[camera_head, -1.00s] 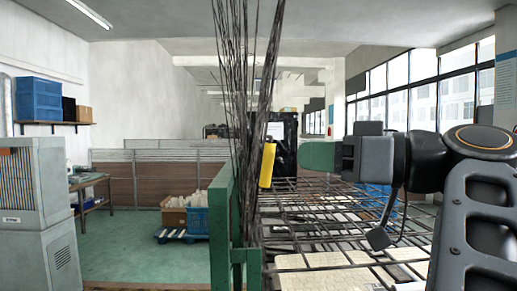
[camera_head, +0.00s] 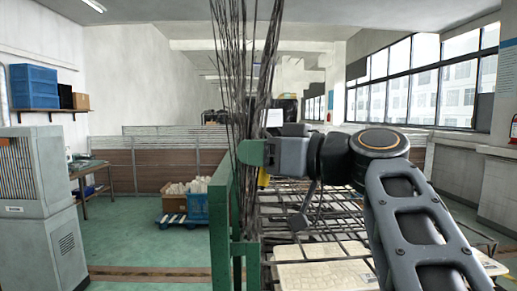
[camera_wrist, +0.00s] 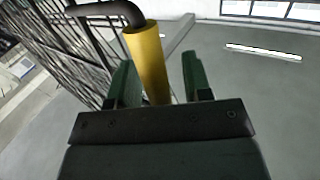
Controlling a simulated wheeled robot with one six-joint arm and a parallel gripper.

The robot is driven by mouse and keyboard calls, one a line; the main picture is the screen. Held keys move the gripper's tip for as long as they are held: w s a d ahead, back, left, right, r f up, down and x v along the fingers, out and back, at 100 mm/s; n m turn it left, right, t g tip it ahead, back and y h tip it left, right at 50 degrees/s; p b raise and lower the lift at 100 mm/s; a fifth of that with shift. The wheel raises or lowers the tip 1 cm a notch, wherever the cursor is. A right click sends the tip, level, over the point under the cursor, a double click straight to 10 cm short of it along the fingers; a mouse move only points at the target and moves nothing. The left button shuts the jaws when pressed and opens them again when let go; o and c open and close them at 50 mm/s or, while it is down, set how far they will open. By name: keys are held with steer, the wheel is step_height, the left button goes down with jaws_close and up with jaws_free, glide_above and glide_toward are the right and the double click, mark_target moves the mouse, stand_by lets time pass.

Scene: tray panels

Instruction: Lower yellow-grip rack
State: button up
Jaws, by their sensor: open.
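The yellow grip (camera_wrist: 148,60) is a cylinder on a dark bent bar in the wrist view. In the head view only a small part of the yellow grip (camera_head: 264,178) shows below my gripper (camera_head: 251,152); the rest is hidden. My gripper (camera_wrist: 160,66) is open, its two green fingers on either side of the grip. The grip sits closer to the left finger; I cannot tell whether they touch. The wire rack (camera_head: 318,225) is lowered to near horizontal in the head view, right of the green post, with pale panels under its wires.
A green post (camera_head: 222,225) with a tall bundle of dark wires (camera_head: 243,70) stands just left of my gripper. A grey cabinet (camera_head: 40,200) stands at far left. Open green floor lies between.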

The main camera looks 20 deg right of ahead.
jaws_close()
stand_by(0.5)
